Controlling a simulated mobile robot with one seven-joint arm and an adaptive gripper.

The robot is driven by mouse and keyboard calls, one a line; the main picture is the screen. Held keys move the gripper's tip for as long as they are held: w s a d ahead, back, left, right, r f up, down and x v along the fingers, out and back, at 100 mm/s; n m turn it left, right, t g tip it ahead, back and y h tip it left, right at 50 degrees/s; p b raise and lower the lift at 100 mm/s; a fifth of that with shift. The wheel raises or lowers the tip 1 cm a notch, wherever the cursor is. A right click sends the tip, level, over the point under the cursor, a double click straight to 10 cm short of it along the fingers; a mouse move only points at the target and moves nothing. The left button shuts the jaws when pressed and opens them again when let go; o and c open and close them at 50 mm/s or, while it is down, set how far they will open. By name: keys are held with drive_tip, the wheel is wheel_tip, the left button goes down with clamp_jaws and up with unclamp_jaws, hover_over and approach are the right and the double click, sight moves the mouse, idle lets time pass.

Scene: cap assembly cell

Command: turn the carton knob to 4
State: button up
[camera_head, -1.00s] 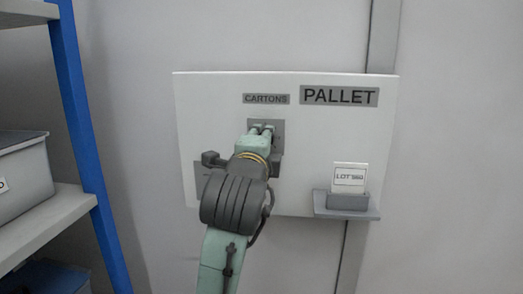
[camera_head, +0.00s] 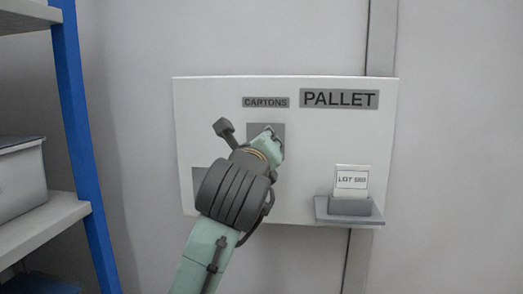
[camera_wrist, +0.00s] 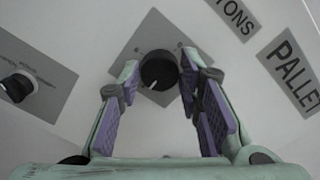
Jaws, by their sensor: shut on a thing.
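The carton knob (camera_wrist: 159,72) is a round black knob with a white pointer mark, on a square grey plate (camera_wrist: 150,32). In the wrist view the mark points down and slightly left. The plate's numbers are too small to read. My gripper (camera_wrist: 158,78) is shut on the knob, with a purple-padded finger on each side. In the head view my gripper (camera_head: 270,142) covers the knob, in front of the grey plate (camera_head: 279,129) under the CARTONS label (camera_head: 266,102).
A second black knob (camera_wrist: 18,86) sits on another grey plate at left in the wrist view. The white board (camera_head: 345,137) carries a PALLET sign (camera_head: 339,99) and a card holder (camera_head: 349,206) with a lot card. A blue-posted shelf (camera_head: 78,130) stands at left.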

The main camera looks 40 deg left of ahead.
drive_tip(key=shift+f+m, duration=0.1)
drive_tip(key=shift+m, duration=0.4)
drive_tip(key=o, duration=1.2)
drive_tip(key=shift+c, duration=0.2)
drive_tip(key=v, duration=1.2)
drive_tip(key=shift+d, duration=0.1)
